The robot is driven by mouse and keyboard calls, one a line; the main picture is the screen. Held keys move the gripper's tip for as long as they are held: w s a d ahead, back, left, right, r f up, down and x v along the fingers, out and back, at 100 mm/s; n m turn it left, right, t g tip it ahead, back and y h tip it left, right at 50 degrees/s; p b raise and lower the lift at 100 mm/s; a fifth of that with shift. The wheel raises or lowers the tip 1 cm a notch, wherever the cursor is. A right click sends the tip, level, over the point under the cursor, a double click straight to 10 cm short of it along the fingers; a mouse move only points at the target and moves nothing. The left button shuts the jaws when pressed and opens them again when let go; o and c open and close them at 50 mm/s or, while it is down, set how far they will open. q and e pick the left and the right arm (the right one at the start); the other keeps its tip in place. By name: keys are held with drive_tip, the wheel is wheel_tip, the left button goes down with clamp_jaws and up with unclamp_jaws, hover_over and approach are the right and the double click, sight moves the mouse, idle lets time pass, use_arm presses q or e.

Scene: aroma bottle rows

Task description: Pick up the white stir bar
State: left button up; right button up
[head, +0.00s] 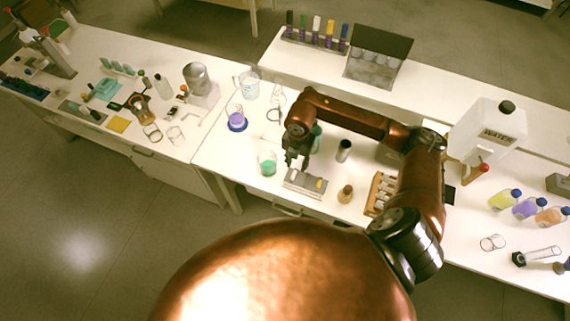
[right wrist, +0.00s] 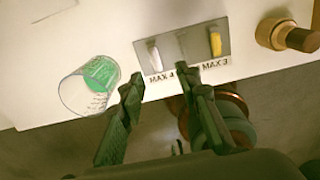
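The white stir bar (right wrist: 155,56) lies in the left slot of a small grey holder in the right wrist view. The holder (head: 304,190) sits near the table's front edge in the head view. A yellow stir bar (right wrist: 215,43) lies in the slot at the holder's other end; it also shows in the head view (head: 319,184). The middle slot looks empty. My right gripper (right wrist: 163,80) is open and empty, its fingertips close to the holder's lettered edge and either side of the white bar's line. In the head view the right gripper (head: 297,164) hangs over the holder. My left gripper is not in view.
A beaker of green liquid (head: 267,163) stands just left of the holder; it also shows in the right wrist view (right wrist: 92,84). A small brown bottle (head: 345,194) stands to the right, and a dark cylinder (head: 343,151) behind. A wooden rack (head: 380,194) lies further right.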

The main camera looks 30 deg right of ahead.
sight(293, 176)
drive_tip(key=shift+w+d+f, duration=0.1)
drive_tip(key=shift+w+f, duration=0.1)
drive_tip(key=shift+f, duration=0.6)
drive_tip(key=shift+s+a+f, duration=0.15)
drive_tip(key=shift+a+f, duration=0.1)
drive_tip(key=shift+f, duration=0.3)
drive_tip(key=f, duration=0.2)
drive_tip(key=a+f, duration=0.1)
drive_tip(key=f, duration=0.1)
drive_tip(key=shift+s+f, duration=0.1)
drive_tip(key=shift+s, duration=0.05)
drive_tip(key=shift+f, duration=0.4)
drive_tip(key=shift+c, duration=0.4)
clamp_jaws()
